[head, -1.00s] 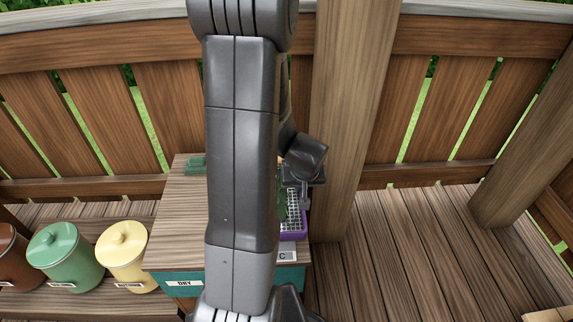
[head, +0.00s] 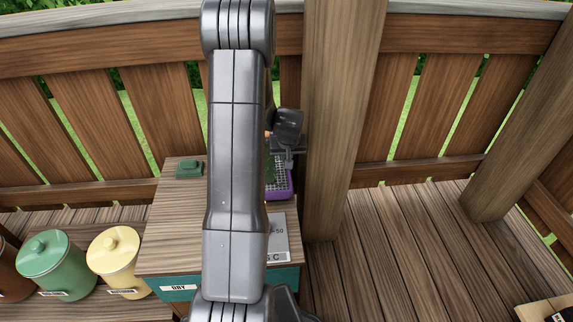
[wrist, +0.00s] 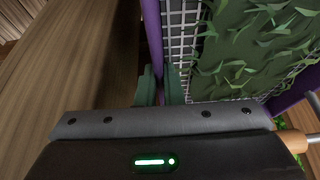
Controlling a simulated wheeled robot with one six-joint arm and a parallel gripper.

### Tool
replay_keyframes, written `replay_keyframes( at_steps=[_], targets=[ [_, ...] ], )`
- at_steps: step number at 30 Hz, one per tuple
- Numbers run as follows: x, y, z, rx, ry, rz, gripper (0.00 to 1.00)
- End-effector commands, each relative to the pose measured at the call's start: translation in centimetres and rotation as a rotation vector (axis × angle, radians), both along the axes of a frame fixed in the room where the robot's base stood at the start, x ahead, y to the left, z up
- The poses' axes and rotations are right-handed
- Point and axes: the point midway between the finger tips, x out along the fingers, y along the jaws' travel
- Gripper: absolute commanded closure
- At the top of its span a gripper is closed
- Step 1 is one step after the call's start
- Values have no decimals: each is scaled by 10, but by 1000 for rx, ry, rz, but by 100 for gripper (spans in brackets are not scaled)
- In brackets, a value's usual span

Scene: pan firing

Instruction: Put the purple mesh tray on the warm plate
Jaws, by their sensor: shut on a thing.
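The purple mesh tray (head: 288,190) holds green leaves and is partly hidden behind my arm in the head view. It also shows in the wrist view, with its purple side (wrist: 153,35) and wire mesh (wrist: 180,40). My gripper (wrist: 160,75) is shut on the tray's purple rim, its green fingers on either side of it. In the head view my gripper (head: 288,156) is at the tray's far end. A light grey panel (head: 277,243) marked "-50" and "C" lies in front of the tray; whether it is the warm plate's own surface I cannot tell.
The wooden top (head: 172,225) carries a small green block (head: 189,169) at back left and a "DRY" label (head: 178,287) on its front. Lidded green (head: 55,267) and cream (head: 117,262) canisters stand left. A thick post (head: 340,130) rises close right of the tray.

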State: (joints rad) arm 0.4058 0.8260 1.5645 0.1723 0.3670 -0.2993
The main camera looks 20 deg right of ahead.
Motion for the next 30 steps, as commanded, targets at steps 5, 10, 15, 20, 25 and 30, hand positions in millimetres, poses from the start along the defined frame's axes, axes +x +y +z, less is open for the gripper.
replay_keyframes(
  at_steps=[5, 10, 15, 20, 25, 30],
  targets=[
    [-1, 0, -24, 1, 2, 0, 100],
    [4, -1, -38, 0, 0, 1, 100],
    [4, -1, -37, 0, -1, 0, 100],
    [3, -1, -41, 0, 1, 1, 91],
    [3, -1, -40, 0, 1, 0, 71],
    [3, -1, -40, 0, 1, 0, 71]
  ],
)
